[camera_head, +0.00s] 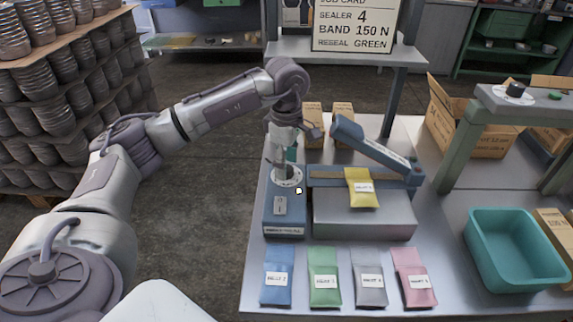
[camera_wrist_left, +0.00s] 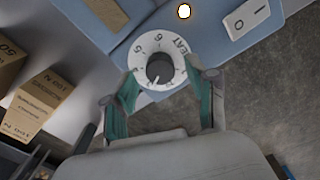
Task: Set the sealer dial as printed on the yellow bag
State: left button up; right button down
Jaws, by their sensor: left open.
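The yellow bag (camera_head: 362,195) lies on the sealer (camera_head: 364,218) under its raised blue bar; its small white label is too blurred to read. The dial (camera_head: 290,183) is on the blue control box (camera_head: 285,222) at the sealer's left. In the left wrist view, the dial (camera_wrist_left: 144,44) is white with a dark knob (camera_wrist_left: 160,67), the word HEAT and numbers such as 6 and 5. My left gripper (camera_head: 285,168) is over the dial. Its open green fingers stand on either side of the knob, with gaps showing. My right gripper is not in view.
A rocker switch (camera_head: 280,206) and lit lamp (camera_head: 298,190) are beside the dial. Blue, green, grey and pink bags lie in front. A job card (camera_head: 353,28) reads SEALER 4, BAND 150 N, RESEAL GREEN. A teal bin (camera_head: 510,280) stands right.

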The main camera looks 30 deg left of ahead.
pick_arm(q)
notch_tip(320, 180, up, 11)
dwell(0.3)
